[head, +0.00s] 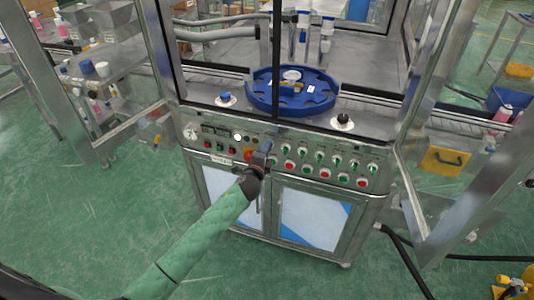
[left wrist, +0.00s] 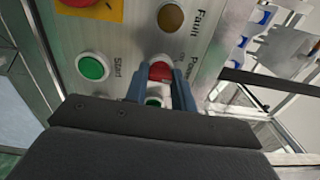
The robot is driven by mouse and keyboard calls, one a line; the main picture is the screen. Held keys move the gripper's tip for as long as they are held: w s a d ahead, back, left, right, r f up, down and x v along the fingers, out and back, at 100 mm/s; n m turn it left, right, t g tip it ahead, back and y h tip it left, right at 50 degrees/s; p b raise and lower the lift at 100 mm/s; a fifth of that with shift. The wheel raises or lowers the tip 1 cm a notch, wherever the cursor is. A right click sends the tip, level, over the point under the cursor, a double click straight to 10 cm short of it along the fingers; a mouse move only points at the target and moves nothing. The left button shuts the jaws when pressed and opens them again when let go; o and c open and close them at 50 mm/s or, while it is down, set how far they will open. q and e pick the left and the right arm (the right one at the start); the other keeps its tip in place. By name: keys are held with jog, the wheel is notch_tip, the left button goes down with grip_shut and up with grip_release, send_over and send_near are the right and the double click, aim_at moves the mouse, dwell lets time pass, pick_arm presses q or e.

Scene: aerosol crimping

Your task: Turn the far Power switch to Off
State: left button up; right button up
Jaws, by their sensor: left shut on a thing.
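The control panel (head: 325,165) runs along the front of the machine. My left gripper (head: 267,148) is at the panel, right of the red-on-yellow emergency stop (head: 249,154). In the left wrist view the two blue-grey fingers (left wrist: 160,82) stand on either side of a red-topped control (left wrist: 160,70) beside the label "Power" and are shut on it. A green part (left wrist: 153,101) shows between the fingers, nearer my wrist. The fingers hide much of the control, so I cannot tell its On or Off position. My right gripper is not in view.
A green Start button (left wrist: 93,66) and an amber Fault lamp (left wrist: 171,17) sit close to the fingers. Several green and red controls (head: 325,173) fill the panel to the right. A blue turntable (head: 293,90) stands above. Open glass doors (head: 445,140) flank the machine.

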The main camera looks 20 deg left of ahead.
pick_arm(q)
jog(key=shift+f+n+b, duration=0.1)
jog(key=shift+n+b, duration=0.5)
jog(key=shift+n, duration=2.6)
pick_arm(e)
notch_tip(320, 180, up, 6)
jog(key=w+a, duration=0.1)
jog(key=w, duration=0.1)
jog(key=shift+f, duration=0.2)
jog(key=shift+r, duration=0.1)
pick_arm(q)
jog(key=o, duration=1)
jog(key=shift+a, duration=0.1)
jog(key=shift+s, duration=0.1)
jog(key=shift+s+a+b, duration=0.1)
jog(key=shift+s+b, duration=1)
jog(key=shift+s, duration=2.75)
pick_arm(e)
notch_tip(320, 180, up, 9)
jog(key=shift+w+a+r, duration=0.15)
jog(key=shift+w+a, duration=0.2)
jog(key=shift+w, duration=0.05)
